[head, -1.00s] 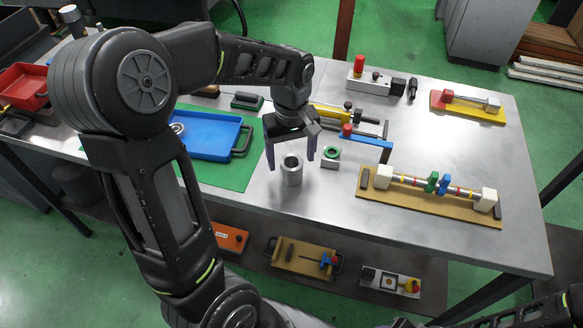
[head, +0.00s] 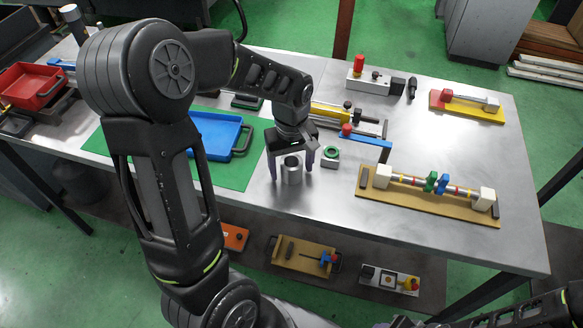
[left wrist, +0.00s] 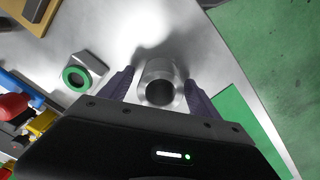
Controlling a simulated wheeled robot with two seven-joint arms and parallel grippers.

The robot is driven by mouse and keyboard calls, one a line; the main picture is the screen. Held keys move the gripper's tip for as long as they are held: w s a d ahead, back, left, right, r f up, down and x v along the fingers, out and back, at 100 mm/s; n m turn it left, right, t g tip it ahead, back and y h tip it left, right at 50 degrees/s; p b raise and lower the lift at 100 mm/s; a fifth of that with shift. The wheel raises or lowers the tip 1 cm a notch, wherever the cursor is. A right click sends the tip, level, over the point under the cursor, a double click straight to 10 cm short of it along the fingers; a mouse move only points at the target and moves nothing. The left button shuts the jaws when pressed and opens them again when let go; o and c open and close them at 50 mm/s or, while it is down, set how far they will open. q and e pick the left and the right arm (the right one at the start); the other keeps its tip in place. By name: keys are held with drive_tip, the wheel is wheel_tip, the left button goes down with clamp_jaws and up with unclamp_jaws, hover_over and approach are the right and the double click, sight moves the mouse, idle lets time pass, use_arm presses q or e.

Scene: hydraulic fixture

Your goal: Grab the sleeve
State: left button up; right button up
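The sleeve (head: 292,172) is a short grey metal cylinder with a round bore, standing upright on the metal bench. My left gripper (head: 291,170) is open above it, with one finger on each side. In the left wrist view the sleeve (left wrist: 159,88) sits between the two spread fingers of the gripper (left wrist: 159,84), with a visible gap on each side. The fingers look apart from it. My right gripper cannot be made out; only part of that arm shows at the lower right corner of the head view.
A small block with a green ring (head: 330,156) stands close to the right of the sleeve. A blue tray (head: 214,134) lies on a green mat (head: 240,176) to the left. A wooden board with a colored rod (head: 425,200) lies to the right. Bare bench lies in front.

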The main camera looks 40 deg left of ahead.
sight(291, 161)
use_arm(q)
clamp_jaws()
idle(0.6)
drive_tip(key=shift+r, duration=0.15)
wheel_tip(291, 161, up, 10)
drive_tip(key=shift+f+b, duration=0.1)
drive_tip(key=shift+b, duration=0.4)
idle(0.4)
